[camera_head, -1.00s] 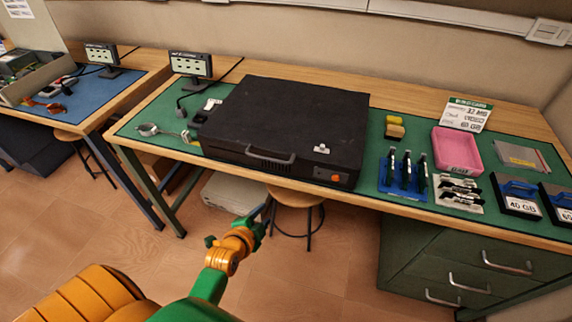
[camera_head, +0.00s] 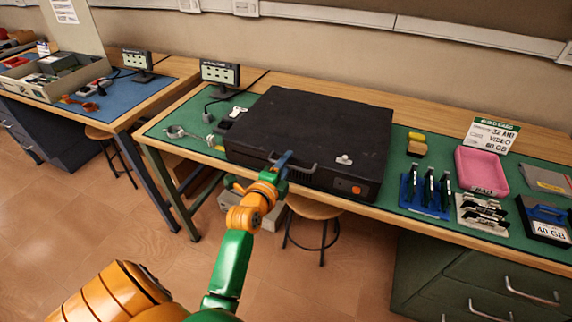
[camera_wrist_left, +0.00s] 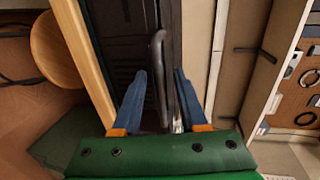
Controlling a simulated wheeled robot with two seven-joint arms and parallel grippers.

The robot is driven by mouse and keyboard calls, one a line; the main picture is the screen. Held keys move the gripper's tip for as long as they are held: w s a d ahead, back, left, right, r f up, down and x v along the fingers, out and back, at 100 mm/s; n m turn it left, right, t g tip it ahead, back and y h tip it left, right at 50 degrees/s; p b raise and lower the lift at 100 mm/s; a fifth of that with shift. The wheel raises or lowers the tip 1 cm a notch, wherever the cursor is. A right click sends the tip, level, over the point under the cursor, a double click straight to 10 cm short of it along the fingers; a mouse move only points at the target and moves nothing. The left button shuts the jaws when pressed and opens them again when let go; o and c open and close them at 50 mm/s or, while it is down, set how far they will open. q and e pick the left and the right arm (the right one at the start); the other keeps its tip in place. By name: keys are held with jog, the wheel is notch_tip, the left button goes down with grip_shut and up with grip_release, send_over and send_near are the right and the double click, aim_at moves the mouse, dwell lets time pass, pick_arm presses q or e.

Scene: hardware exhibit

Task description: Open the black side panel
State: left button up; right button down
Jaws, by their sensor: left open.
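The black case with its side panel (camera_head: 310,130) lies flat on the green mat of the workbench. Its dark handle (camera_head: 303,172) is on the front face, and it also shows in the left wrist view (camera_wrist_left: 158,75). My left gripper (camera_head: 284,160) is at the front of the case by the handle's left end. In the left wrist view my left gripper (camera_wrist_left: 160,95) is open, with one blue finger on each side of the handle. I cannot tell whether either finger touches it. My right gripper is not in view.
Right of the case are a blue rack (camera_head: 425,195) of black-and-silver parts, a pink tray (camera_head: 480,172) and a drive with a 40 GB label (camera_head: 547,226). A stool (camera_head: 314,207) stands under the bench. A small display (camera_head: 220,74) stands behind the case's left side.

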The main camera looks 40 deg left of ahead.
pick_arm(q)
grip_shut()
dwell(1.3)
